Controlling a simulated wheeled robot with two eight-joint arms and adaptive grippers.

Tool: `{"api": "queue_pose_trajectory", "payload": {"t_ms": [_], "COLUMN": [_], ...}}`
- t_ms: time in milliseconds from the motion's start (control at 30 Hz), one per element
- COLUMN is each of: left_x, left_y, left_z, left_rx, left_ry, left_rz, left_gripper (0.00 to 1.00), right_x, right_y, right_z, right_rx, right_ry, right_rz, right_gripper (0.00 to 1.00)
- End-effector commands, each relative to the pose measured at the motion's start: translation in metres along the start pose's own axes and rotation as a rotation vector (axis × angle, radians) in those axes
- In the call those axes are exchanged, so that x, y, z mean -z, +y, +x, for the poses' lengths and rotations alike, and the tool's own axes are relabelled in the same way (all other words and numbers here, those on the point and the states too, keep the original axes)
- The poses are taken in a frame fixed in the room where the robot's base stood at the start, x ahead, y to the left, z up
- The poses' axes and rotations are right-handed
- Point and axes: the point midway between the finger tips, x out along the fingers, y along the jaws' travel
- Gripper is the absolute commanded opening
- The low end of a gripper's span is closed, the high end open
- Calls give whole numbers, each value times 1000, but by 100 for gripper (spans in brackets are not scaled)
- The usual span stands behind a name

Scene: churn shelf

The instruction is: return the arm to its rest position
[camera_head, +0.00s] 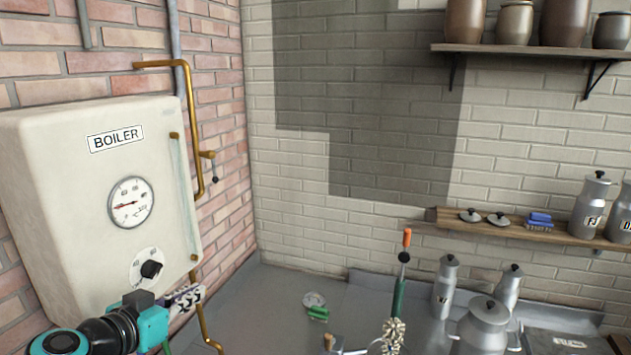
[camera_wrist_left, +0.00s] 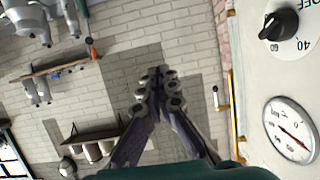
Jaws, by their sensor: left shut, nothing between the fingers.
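My left gripper (camera_head: 186,299) is at the lower left of the head view, in front of the lower part of the boiler (camera_head: 60,200). Its arm comes in from the bottom left edge. In the left wrist view its fingers (camera_wrist_left: 158,92) are together with nothing between them, against the brick wall. The boiler's white face (camera_wrist_left: 255,100), with dial and knob, is at the right of that view. My right gripper is not in view.
Brass pipes (camera_head: 199,150) run beside the boiler. A small green object (camera_head: 318,314) lies on the grey surface (camera_head: 265,300).

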Motion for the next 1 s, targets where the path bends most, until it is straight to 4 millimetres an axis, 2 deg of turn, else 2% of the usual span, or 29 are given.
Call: {"api": "queue_pose_trajectory", "payload": {"t_ms": [33, 167, 333, 400, 500, 600, 733, 1000], "left_x": [-25, -94, -225, -277, -341, -386, -412, -413], "left_y": [12, 45, 90, 101, 109, 109, 106, 104], "left_z": [7, 19, 28, 27, 24, 19, 14, 12], "left_rx": [-16, -44, -24, 14, 89, 166, 232, 251], "left_ry": [-33, -154, -373, -455, -543, -593, -617, -620], "left_rz": [-11, -57, -128, -151, -174, -189, -199, -205], "left_gripper": [0, 0, 0, 0, 0, 0, 0, 0], "right_x": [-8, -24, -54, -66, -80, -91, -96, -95], "right_y": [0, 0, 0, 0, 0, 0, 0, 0], "right_z": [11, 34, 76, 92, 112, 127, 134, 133], "right_rx": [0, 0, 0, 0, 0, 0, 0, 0], "right_ry": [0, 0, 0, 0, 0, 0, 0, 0], "right_rz": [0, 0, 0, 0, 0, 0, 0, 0], "right_gripper": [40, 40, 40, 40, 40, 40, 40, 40]}}
